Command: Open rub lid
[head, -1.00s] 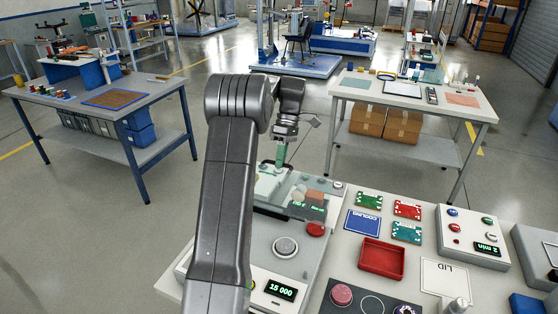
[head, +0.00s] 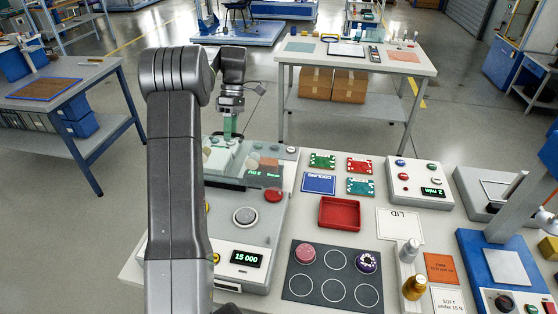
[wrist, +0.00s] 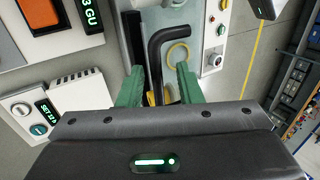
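The rub machine (head: 200,250) stands at the left of the near table, with a grey knob, a red button and a "15 000" display. Its see-through lid (head: 232,172) lies over the back part and looks closed. My gripper (head: 230,132) points down at the machine's far side, behind the lid. In the wrist view, the green fingertips of my gripper (wrist: 157,88) are apart. A bent black handle (wrist: 156,62) shows between them, with gaps on both sides. I cannot tell whether either finger touches it. The handle's lower end is hidden by my gripper body.
Right of the machine are a red tray (head: 340,214), a dark mat with ringed places (head: 333,275), several small cards and a control box (head: 419,184). A blue-based device (head: 495,275) stands at the right. Open floor lies beyond the machine.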

